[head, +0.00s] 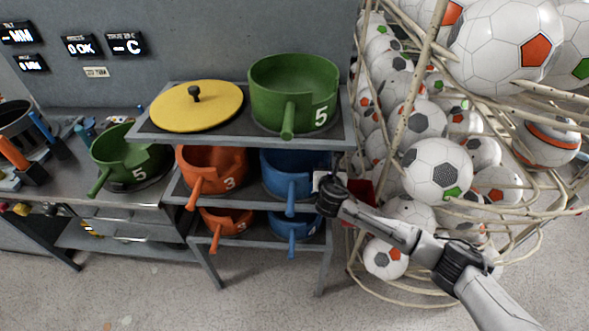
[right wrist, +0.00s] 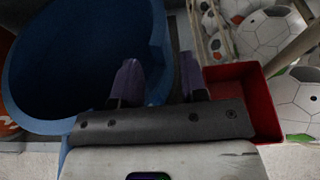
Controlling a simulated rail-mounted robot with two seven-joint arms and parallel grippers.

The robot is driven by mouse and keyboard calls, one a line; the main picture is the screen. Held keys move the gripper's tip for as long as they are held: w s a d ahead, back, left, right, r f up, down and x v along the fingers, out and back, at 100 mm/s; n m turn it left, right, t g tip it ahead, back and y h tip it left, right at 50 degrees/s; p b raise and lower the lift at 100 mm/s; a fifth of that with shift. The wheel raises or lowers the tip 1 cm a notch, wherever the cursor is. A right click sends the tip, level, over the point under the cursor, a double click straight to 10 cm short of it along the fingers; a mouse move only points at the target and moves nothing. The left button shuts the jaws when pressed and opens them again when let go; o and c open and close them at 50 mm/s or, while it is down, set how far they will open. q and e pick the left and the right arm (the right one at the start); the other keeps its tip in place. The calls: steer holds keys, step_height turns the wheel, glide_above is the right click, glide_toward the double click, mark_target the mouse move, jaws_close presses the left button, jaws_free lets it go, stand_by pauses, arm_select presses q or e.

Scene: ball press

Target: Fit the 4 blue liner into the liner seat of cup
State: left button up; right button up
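A large blue liner (head: 283,182) with a handle stands on the right of the middle shelf, its number not readable. A smaller blue liner (head: 296,228) is on the shelf below. My right gripper (head: 325,184) is at the right side of the large blue liner. In the right wrist view the same liner (right wrist: 85,55) fills the left, and my gripper's purple fingers (right wrist: 160,82) are spread, one over its inside and one beyond its right wall. I cannot tell if they touch the wall. No cup or seat can be singled out with certainty. My left gripper is not in view.
An orange liner (head: 212,167) stands beside the blue one. Above are a yellow lid (head: 197,106) and a green 5 vessel (head: 293,90). Another green 5 vessel (head: 127,158) is on the left bench. A red bin (right wrist: 245,95) and a ball cage (head: 410,100) are close right.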

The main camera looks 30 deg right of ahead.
mark_target(328, 163)
steer(key=shift+b+x, duration=0.65)
steer(key=shift+x, duration=2.25)
jaws_close()
steer(key=shift+r, duration=0.1)
